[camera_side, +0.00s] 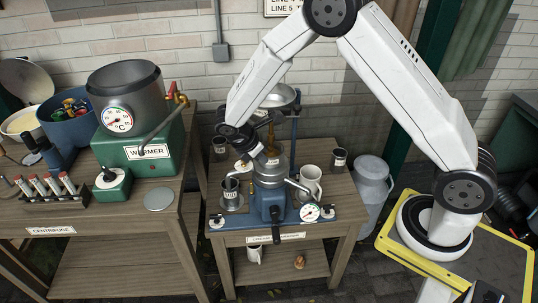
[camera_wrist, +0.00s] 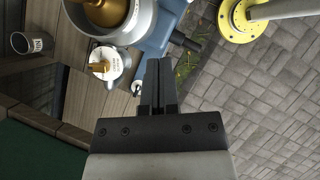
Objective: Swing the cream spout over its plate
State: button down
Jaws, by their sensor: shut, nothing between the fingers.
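The separator on the low table has a metal bowl (camera_side: 270,170) and a blue base (camera_side: 270,205). A metal spout (camera_side: 298,184) reaches out to the right from the bowl; another short arm shows on its left. I cannot tell which is the cream spout. A small pale labelled round piece with a brass top (camera_wrist: 103,66) lies beside the bowl in the wrist view; its lettering is too small to read surely. My gripper (camera_wrist: 158,72) is shut and empty, beside the bowl and base in the wrist view. In the side view my wrist is just behind-left of the bowl.
A dial (camera_side: 310,211) sits at the base's front right. A green warmer (camera_side: 150,150) stands on the left bench. A milk can (camera_side: 372,185) stands right.

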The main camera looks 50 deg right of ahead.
jog(key=w+a+f+n+t+y, duration=0.1)
jog(key=a+n+t, duration=0.6)
jog(key=n, duration=0.6)
jog(key=shift+w+a+n+y, duration=0.4)
jog(key=shift+a, duration=0.45)
jog(key=shift+w+f, duration=0.1)
jog(key=shift+f, duration=0.05)
jog(key=w+d+r+x, duration=0.1)
jog(key=x, duration=1.2)
jog(key=shift+w+d+r, duration=0.15)
jog(key=shift+w+r, duration=0.05)
jog(key=shift+w, duration=0.1)
jog(key=shift+w, duration=0.1)
